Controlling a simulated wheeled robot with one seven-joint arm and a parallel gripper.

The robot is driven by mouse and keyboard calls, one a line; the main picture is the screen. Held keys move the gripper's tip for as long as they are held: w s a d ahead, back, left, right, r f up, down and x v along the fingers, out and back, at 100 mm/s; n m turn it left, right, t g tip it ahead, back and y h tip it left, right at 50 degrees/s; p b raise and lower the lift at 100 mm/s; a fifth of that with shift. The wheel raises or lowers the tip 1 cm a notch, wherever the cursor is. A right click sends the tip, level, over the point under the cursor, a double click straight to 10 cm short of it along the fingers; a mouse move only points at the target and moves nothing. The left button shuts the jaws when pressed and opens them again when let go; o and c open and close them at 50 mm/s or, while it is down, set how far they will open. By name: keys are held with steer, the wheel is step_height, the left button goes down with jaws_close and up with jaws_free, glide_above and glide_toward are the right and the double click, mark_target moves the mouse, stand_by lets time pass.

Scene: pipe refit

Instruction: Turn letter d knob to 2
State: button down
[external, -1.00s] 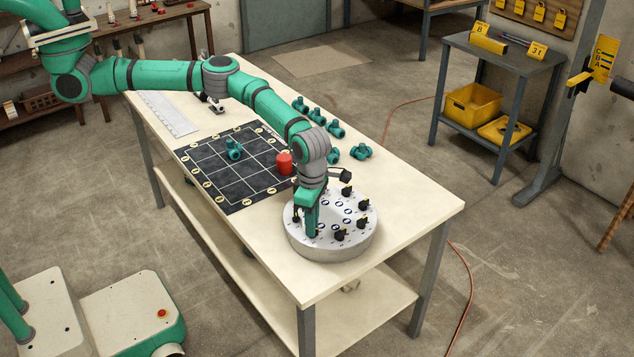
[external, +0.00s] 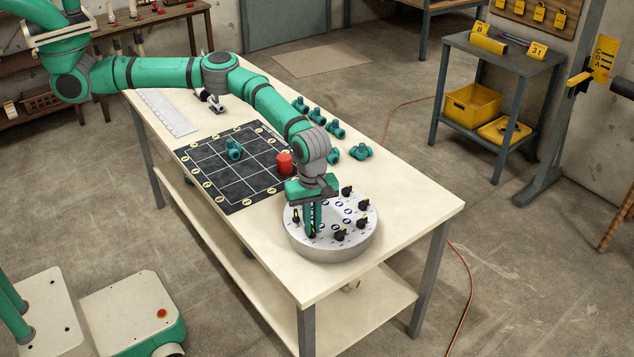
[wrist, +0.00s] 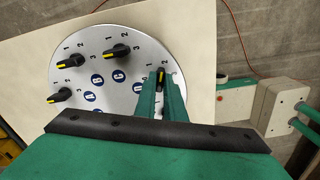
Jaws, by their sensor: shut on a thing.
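The round grey dial plate (external: 330,254) sits at the near end of the table and carries several black knobs. In the wrist view, the D label (wrist: 137,87) is beside the knob (wrist: 161,74) between my fingers. That knob's yellow mark points roughly up, toward the 2, with the 1 to its left. My gripper (external: 312,234) reaches down onto the plate and is shut on this knob; the fingers (wrist: 162,90) hide its lower part. Other knobs, such as the one near C (wrist: 117,52), stand free.
Teal pipe fittings (external: 360,152) lie farther back on the table (external: 412,205). The tabletop right of the plate is clear.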

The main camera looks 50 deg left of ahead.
steer(key=shift+m, duration=1)
steer(key=c, duration=1.8)
jaws_free()
steer(key=shift+c, duration=0.2)
step_height(320, 180, up, 11)
steer(key=shift+f, duration=0.1)
